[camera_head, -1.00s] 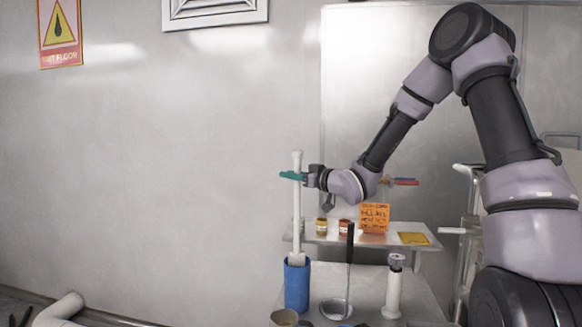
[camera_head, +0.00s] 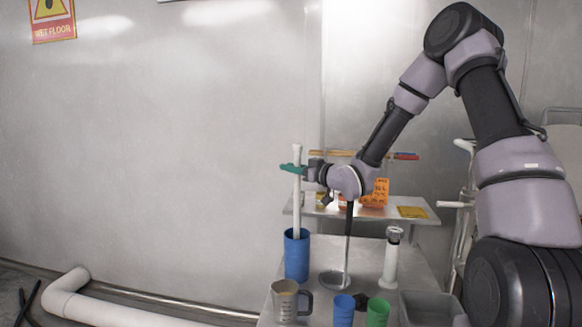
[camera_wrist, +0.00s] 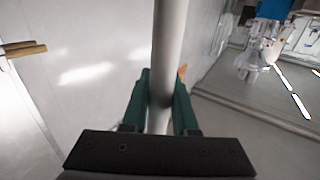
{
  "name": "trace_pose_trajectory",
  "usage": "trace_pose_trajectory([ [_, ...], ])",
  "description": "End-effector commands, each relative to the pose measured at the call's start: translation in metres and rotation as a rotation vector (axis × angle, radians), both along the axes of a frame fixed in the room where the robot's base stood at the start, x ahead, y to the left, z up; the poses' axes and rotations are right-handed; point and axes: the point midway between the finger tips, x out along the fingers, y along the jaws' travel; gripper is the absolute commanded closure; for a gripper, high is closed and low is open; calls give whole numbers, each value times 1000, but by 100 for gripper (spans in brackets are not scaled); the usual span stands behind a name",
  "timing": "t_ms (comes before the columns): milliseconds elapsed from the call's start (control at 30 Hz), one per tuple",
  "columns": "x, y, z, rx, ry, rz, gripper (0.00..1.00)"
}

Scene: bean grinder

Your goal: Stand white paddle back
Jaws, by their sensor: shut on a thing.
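The white paddle (camera_head: 297,207) is a long pale shaft, upright, with its lower end inside the tall blue holder (camera_head: 297,257) on the metal table. The blue rim hides that lower end, so I cannot tell whether it touches the bottom. My gripper (camera_head: 293,169) has green fingers and is shut on the shaft near its upper part, above the holder. In the wrist view the shaft (camera_wrist: 168,50) runs between the green fingers (camera_wrist: 159,105).
A ladle with a dark handle (camera_head: 348,220), a white cylindrical grinder (camera_head: 391,260), a measuring jug (camera_head: 287,300), a blue cup (camera_head: 343,310) and a green cup (camera_head: 377,312) share the table. A shelf (camera_head: 420,215) with an orange box (camera_head: 381,190) stands behind.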

Motion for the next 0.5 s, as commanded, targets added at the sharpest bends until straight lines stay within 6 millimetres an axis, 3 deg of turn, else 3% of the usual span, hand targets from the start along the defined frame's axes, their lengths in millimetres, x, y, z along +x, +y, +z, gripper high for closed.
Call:
trace_pose_trajectory([
  [67, 0, 0, 1, 0, -1, 0, 100],
  [100, 0, 0, 1, 0, -1, 0, 66],
  [167, 0, 0, 1, 0, -1, 0, 43],
  [200, 0, 0, 1, 0, -1, 0, 38],
  [500, -1, -1, 0, 0, 1, 0, 38],
])
